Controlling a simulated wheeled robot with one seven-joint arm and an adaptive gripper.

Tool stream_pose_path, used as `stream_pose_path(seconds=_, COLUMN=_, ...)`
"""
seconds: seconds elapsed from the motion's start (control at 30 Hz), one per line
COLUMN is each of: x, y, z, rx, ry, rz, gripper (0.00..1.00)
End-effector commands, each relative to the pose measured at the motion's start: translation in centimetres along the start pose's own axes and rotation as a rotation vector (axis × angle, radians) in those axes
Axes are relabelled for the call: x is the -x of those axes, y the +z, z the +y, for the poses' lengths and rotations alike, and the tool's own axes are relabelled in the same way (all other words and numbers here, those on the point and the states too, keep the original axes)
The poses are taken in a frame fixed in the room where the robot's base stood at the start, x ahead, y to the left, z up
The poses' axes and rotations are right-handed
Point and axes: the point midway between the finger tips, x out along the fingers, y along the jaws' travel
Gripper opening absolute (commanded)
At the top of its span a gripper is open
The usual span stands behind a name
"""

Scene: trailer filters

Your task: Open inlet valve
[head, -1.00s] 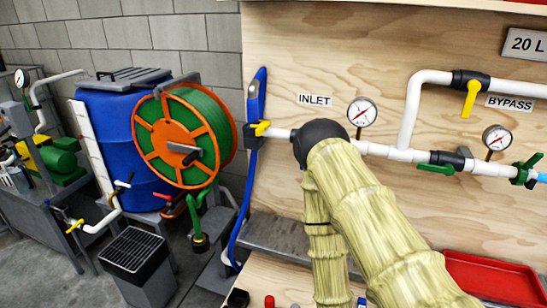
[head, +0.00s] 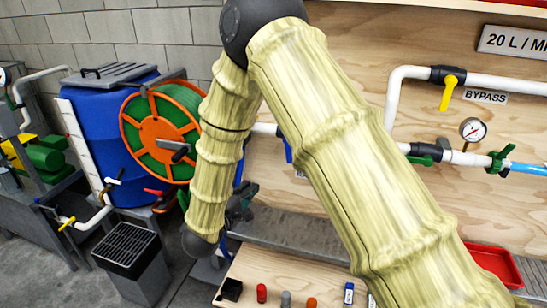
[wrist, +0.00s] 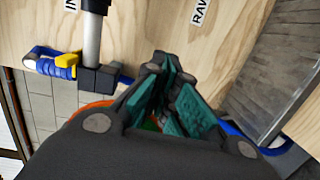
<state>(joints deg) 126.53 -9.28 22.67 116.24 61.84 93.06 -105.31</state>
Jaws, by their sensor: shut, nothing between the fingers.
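The inlet pipe (wrist: 92,42) shows in the wrist view as a short white pipe, partly beside a cut-off label reading "IN". A yellow lever (wrist: 66,60) sits on the blue hose fitting at the pipe's end. My gripper (wrist: 172,85), with teal finger pads, is shut and empty, apart from pipe and handle.
A hose reel (head: 160,130) and blue barrel (head: 105,125) stand left. A yellow-handled bypass valve (head: 448,92) and gauge (head: 473,130) are right. A grey ledge (head: 320,245) runs below the board. Several small items and a red tray (head: 492,262) lie lower down.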

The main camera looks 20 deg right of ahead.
Motion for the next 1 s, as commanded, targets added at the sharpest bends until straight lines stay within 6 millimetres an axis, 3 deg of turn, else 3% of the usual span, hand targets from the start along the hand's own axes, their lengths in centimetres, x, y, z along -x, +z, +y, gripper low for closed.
stream_pose_path(seconds=0.03, x=0.4, y=-0.5, z=1.8, rx=0.029, ry=0.028, rz=-0.026, gripper=0.0)
stream_pose_path(seconds=0.1, x=0.8, y=-0.8, z=3.5, rx=0.07, ry=0.056, rz=-0.062, gripper=0.0)
stream_pose_path(seconds=0.37, x=0.8, y=-1.0, z=5.6, rx=0.128, ry=0.083, rz=-0.112, gripper=0.0)
stream_pose_path(seconds=1.0, x=-8.6, y=0.1, z=6.5, rx=0.126, ry=0.082, rz=-0.112, gripper=0.0)
